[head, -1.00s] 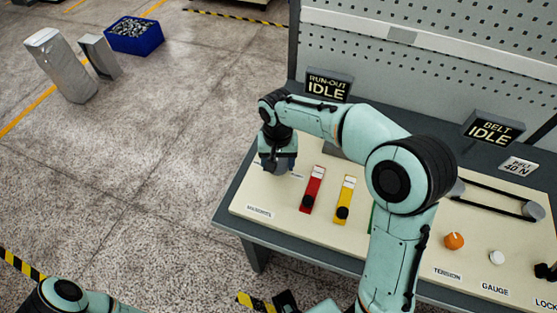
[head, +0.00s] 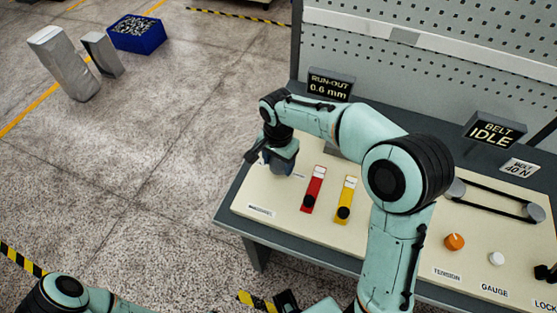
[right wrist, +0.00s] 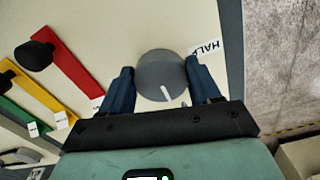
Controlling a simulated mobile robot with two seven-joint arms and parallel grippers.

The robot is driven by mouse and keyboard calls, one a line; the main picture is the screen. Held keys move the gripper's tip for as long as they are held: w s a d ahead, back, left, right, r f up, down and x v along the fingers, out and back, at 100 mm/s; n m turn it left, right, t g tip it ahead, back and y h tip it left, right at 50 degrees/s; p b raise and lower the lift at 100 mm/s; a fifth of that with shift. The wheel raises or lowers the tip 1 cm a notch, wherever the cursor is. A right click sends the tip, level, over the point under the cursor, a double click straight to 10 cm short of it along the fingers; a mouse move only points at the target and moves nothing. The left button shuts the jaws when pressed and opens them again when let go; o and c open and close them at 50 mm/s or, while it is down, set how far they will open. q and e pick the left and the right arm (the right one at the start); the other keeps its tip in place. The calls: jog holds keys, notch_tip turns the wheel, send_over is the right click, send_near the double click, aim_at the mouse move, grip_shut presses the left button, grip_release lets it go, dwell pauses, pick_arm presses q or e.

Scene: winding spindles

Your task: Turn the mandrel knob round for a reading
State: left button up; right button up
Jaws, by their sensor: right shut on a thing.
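The mandrel knob (right wrist: 160,74) is a round grey knob with a white pointer line, seen in the right wrist view between my blue fingers. My right gripper (right wrist: 162,88) is shut on it, one finger on each side. In the head view my right gripper (head: 281,165) points down at the bench panel's left end and hides most of the knob. The run-out display (head: 329,88) reads 0.6 mm.
A red slide (head: 313,188) and a yellow slide (head: 346,199) with black knobs lie right of the gripper. Farther right are an orange tension knob (head: 454,242), a white gauge button (head: 496,258) and a belt on two pulleys. The belt display (head: 495,131) reads IDLE.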

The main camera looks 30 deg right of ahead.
aim_at(278, 163)
jog(key=shift+w+r, duration=0.1)
jog(key=shift+r, duration=0.05)
jog(key=o, duration=1.1)
jog(key=shift+c, duration=0.2)
pick_arm(q)
jog(key=shift+w+r+p, duration=0.3)
jog(key=shift+r+p, duration=0.2)
jog(key=shift+r, duration=0.1)
jog(key=shift+w+r+p, duration=0.3)
jog(key=shift+r+p, duration=0.2)
jog(key=shift+r, duration=0.05)
pick_arm(e)
notch_tip(278, 163, up, 13)
jog(key=shift+r, duration=0.15)
